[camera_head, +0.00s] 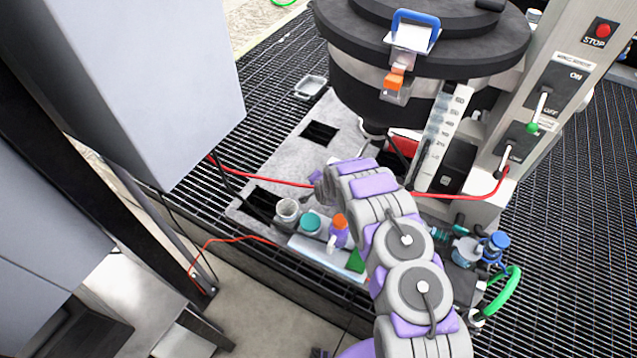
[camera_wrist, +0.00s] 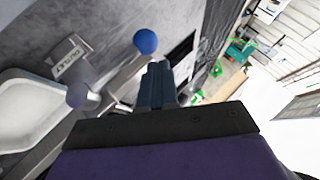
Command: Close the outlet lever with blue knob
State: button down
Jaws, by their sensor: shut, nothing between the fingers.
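In the wrist view, a round blue knob (camera_wrist: 145,41) tops a pale lever (camera_wrist: 124,75) that slants down to the left. A plate marked "OUTLET" (camera_wrist: 70,58) is left of the lever. My gripper (camera_wrist: 157,72) is shut and empty, its dark fingertips just below and right of the blue knob. I cannot tell whether they touch the lever. In the head view, my grey and purple arm reaches to the base of the dark round vessel (camera_head: 425,60). I cannot make out the outlet lever or my fingertips there.
A grey round knob (camera_wrist: 80,95) and a white basin-like part (camera_wrist: 30,110) lie left in the wrist view. In the head view, bottles (camera_head: 338,232), a red hose (camera_head: 275,181) and a control column (camera_head: 540,95) surround my arm. Black grating (camera_head: 560,260) extends right.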

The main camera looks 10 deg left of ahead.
jog(key=s+a+r, duration=0.1)
jog(key=s+r, duration=0.4)
jog(key=r, duration=0.5)
jog(key=shift+a+r+p, duration=0.15)
jog(key=shift+r+p, duration=0.15)
jog(key=shift+p, duration=0.1)
jog(key=shift+a, duration=0.1)
jog(key=shift+a, duration=0.2)
